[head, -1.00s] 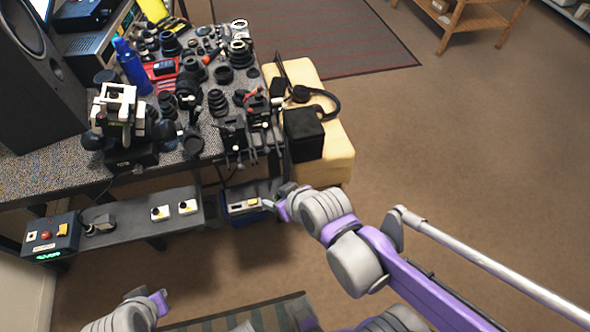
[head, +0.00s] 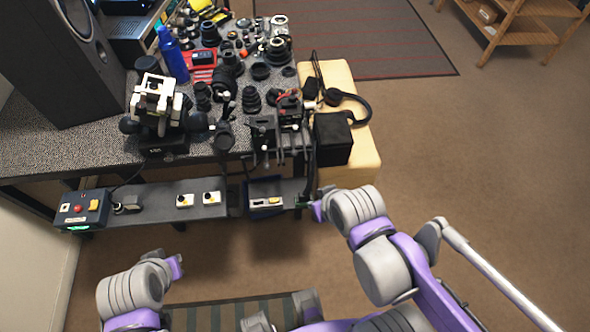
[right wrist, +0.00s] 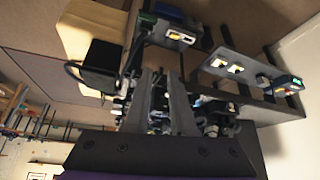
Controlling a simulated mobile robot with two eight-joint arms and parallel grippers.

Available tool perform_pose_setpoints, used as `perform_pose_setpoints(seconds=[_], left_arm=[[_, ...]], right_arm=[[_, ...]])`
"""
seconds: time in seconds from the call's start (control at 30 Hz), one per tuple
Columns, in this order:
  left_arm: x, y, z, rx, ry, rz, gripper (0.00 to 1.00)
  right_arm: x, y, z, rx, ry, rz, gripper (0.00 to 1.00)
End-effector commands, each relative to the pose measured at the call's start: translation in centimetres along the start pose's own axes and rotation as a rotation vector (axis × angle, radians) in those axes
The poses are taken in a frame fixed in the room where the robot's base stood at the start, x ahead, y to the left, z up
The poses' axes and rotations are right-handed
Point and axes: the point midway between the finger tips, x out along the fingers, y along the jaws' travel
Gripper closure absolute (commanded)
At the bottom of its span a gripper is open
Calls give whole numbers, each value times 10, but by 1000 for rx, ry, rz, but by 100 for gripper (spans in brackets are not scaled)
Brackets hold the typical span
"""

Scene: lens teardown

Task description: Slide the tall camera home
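Two black camera-like rigs stand side by side at the bench's front right edge, a left one (head: 264,138) and a right one (head: 294,122). I cannot tell which is the tall camera. My right gripper (head: 314,211) is in front of and below the bench edge, near the lower shelf's right end, apart from the rigs. In the right wrist view its two grey fingers (right wrist: 161,75) stand apart with nothing between them; the rigs are partly hidden behind them. My left gripper (head: 178,266) is low in front of the shelf, touching nothing; its fingers are too small to read.
A white and black microscope-like device (head: 158,108) and many lens parts crowd the bench (head: 60,150). A control box (head: 83,210) is on the lower shelf (head: 155,208). Floor at right is clear.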

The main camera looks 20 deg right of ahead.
Motion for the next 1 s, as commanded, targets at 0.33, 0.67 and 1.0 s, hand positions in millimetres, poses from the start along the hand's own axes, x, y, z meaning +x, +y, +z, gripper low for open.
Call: perform_pose_setpoints(seconds=[0.33, 0.67, 1.0], left_arm=[[13, 0, 11, 0, -8, 0, 100], [22, 0, 19, 0, -13, 0, 100], [26, 0, 22, 0, -15, 0, 100]], right_arm=[[42, -21, -84, -521, 64, -102, 100], [106, -38, -157, -1051, 192, -154, 100], [138, -47, -166, -1122, 211, -157, 100]])
